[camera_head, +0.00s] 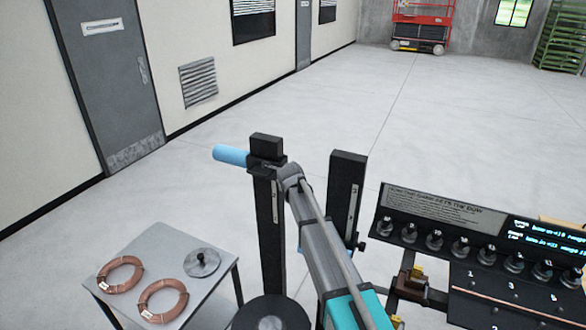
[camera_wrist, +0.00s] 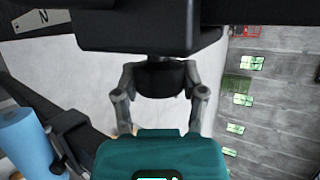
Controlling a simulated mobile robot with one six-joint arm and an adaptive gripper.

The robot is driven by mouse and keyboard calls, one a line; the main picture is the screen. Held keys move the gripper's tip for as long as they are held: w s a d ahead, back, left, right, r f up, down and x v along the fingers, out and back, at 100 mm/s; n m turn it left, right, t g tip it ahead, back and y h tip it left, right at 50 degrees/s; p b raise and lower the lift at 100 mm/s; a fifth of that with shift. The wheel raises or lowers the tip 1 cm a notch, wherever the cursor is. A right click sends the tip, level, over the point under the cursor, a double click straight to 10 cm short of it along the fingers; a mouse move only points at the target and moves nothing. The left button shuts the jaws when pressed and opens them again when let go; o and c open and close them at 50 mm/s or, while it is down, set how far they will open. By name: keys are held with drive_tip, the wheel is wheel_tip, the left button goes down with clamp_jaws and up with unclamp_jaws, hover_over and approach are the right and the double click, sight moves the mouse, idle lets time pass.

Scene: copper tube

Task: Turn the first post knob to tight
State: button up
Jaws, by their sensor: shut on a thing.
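In the wrist view, my gripper (camera_wrist: 162,82) has its two grey fingers on either side of a dark round knob (camera_wrist: 160,92), shut on it. The knob sits just below a black block (camera_wrist: 150,28). In the head view, two upright black posts stand at the middle: the left post (camera_head: 268,222) carries a blue cylinder (camera_head: 230,155) near its top, and the right post (camera_head: 341,200) has a small dark knob (camera_head: 361,247) on its right side. My arm crosses in front of the left post. My fingers and the held knob cannot be made out there, and the knob's tightness cannot be told.
A grey table (camera_head: 198,262) at the lower left holds two copper coils (camera_head: 120,276) and a grey disc (camera_head: 202,261). A black control panel (camera_head: 440,205) with several knobs and a lit display stands at the right. Open floor lies beyond the posts.

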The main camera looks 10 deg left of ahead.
drive_tip(key=shift+a+g, duration=0.15)
drive_tip(key=shift+g, duration=0.15)
idle(0.4)
drive_tip(key=o, duration=1.1)
drive_tip(key=shift+a, duration=0.1)
drive_tip(key=shift+c, duration=0.2)
drive_tip(key=shift+o, duration=0.5)
